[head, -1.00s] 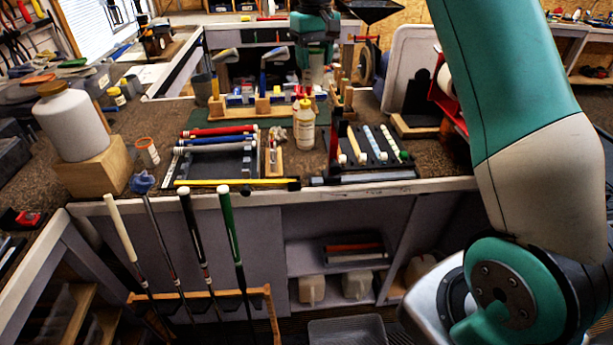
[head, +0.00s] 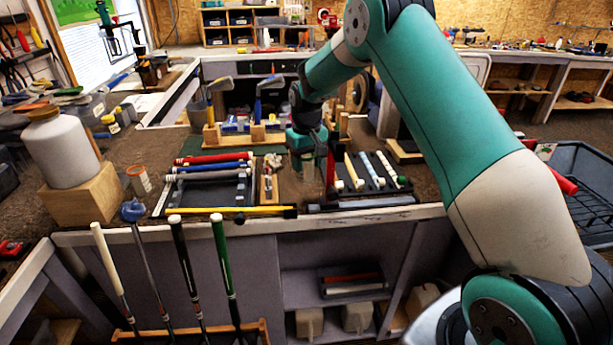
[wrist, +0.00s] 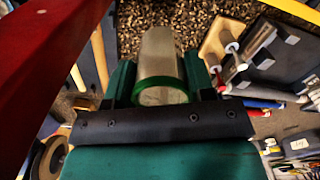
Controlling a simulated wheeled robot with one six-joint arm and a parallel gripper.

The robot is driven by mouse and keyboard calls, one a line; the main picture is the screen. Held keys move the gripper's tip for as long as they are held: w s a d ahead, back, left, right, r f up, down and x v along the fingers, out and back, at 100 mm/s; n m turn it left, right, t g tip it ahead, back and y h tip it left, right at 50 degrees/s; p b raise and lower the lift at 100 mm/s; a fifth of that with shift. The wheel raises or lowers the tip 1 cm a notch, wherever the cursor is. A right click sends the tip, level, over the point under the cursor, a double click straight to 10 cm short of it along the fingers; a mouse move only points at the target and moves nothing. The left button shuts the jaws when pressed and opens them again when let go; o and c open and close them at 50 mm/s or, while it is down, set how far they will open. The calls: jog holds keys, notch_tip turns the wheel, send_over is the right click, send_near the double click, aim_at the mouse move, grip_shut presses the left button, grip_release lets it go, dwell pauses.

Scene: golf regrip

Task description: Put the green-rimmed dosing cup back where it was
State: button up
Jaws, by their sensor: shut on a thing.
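The dosing cup (wrist: 158,52) is a clear cup with a green rim (wrist: 160,82), seen in the wrist view. It sits between the two fingers of my gripper (wrist: 160,76), which is shut on it. The rim faces the palm and the clear body points away, over the speckled brown bench top (wrist: 205,25). In the head view my gripper (head: 306,152) points down over the bench, between the wooden tool block and the rack of shafts. The cup shows faintly below it (head: 308,174). I cannot tell whether its base touches the bench.
A dark rack with pale shafts (head: 380,183) stands close to the right. A red bar (wrist: 45,60) crosses near my gripper in the wrist view. A grip tray (head: 207,185) and a wooden block (head: 268,187) lie to the left. Club heads on a wooden stand (head: 235,136) are behind.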

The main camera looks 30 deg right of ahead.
aim_at(307, 180)
jog(key=shift+f+p, duration=0.6)
jog(key=shift+f, duration=2.65)
jog(key=o, duration=0.9)
jog(key=shift+r, duration=0.15)
notch_tip(307, 180, up, 12)
jog(key=b, duration=0.4)
jog(key=s+a+r+n, duration=0.2)
jog(key=s+a+r, duration=0.3)
jog(key=s+a, duration=0.15)
jog(key=s+a+r+n+y, duration=0.1)
jog(key=s+a, duration=0.3)
jog(key=s, duration=0.6)
jog(key=s+a+r+n+y, duration=0.1)
jog(key=s+a, duration=0.4)
jog(key=s, duration=0.5)
jog(key=s+a+r+n+y, duration=0.2)
jog(key=s+a+n, duration=0.1)
jog(key=s, duration=0.7)
jog(key=shift+s+a+r, duration=0.15)
jog(key=shift+s+a, duration=0.05)
jog(key=shift+a, duration=0.25)
jog(key=shift+s+a+r, duration=0.1)
jog(key=shift+s+a, duration=0.1)
jog(key=shift+a, duration=0.25)
